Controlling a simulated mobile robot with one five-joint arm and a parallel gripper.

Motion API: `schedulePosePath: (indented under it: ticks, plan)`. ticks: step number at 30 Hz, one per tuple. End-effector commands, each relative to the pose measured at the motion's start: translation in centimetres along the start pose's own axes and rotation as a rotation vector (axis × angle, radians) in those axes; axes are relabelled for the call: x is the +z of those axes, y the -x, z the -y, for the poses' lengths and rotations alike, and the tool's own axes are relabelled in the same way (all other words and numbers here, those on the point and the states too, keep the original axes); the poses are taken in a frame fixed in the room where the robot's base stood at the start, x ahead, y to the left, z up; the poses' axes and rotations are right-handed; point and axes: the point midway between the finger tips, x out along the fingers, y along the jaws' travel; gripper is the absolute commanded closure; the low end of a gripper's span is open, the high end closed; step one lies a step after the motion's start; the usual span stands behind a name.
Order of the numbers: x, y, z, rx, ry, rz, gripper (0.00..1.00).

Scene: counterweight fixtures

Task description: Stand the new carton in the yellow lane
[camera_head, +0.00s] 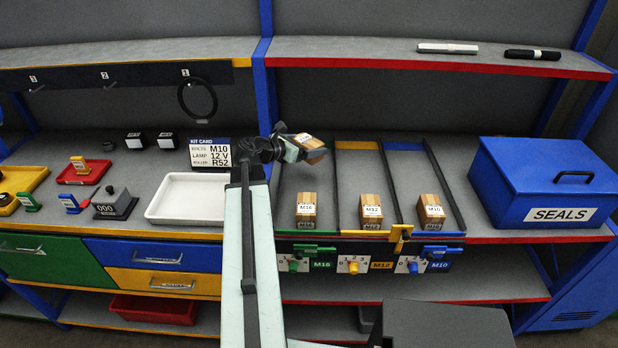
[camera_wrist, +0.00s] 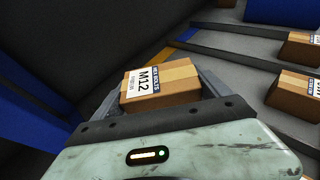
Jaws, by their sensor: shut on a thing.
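The new carton (camera_head: 308,141), a brown box with a white label, is held in my gripper (camera_head: 298,148) above the back of the green lane on the left. In the wrist view the carton (camera_wrist: 160,82) lies between the jaws, and its label reads M12. The yellow lane (camera_head: 361,172) is the middle one, with a yellow strip at its back and a yellow stop (camera_head: 400,236) at its front. One M12 carton (camera_head: 371,210) stands at the front of this lane. The lane behind it is bare.
An M16 carton (camera_head: 306,208) stands in the left lane and an M10 carton (camera_head: 431,210) in the right lane. Thin dark dividers (camera_head: 386,180) separate the lanes. A blue SEALS box (camera_head: 546,185) stands right, a white tray (camera_head: 190,198) left. A shelf (camera_head: 420,58) hangs above.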

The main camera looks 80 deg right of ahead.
Motion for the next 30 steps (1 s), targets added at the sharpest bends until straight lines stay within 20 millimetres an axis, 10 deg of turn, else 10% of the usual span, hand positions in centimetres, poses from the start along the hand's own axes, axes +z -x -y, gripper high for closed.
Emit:
schedulePosePath:
  ticks: [9, 30]
  plan:
    - [-5.8, -2.3, 0.1, -0.003, -0.001, 0.001, 0.83]
    - [-9.2, -3.6, 0.2, -0.005, -0.002, 0.001, 0.83]
